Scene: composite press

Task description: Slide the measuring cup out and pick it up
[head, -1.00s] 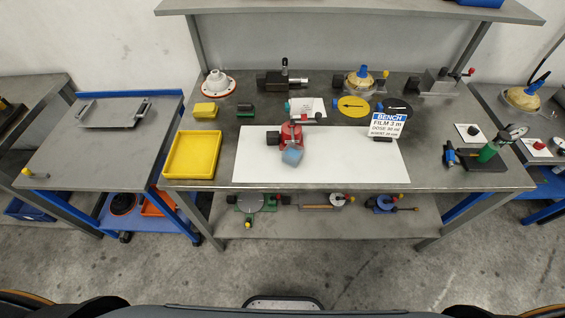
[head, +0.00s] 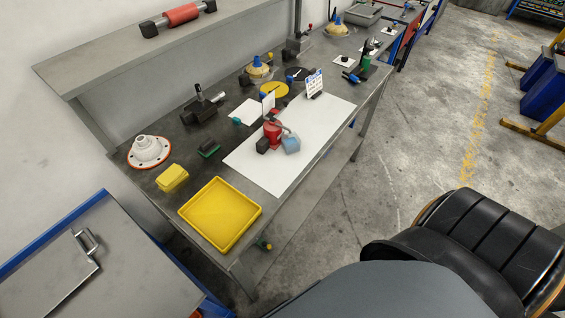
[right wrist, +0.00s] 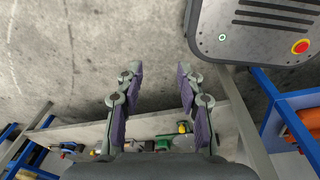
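A small light-blue block-like item, possibly the measuring cup (head: 291,144), sits on the white mat (head: 318,118) on the workbench. It is beside a red device (head: 272,132) with a dark knob, and I cannot tell whether they touch. Neither gripper shows in the head view. In the right wrist view my right gripper (right wrist: 160,78) is open and empty, its two purple-padded fingers apart over the floor, well away from the cup. The cup does not show in that view. My left gripper is not in view.
A yellow tray (head: 221,213) and a yellow box (head: 172,178) stand at the bench's near left end. A white flanged part (head: 149,150) is behind them. A sign (head: 314,84) stands at the mat's far end. A raised shelf (head: 110,60) overhangs the back.

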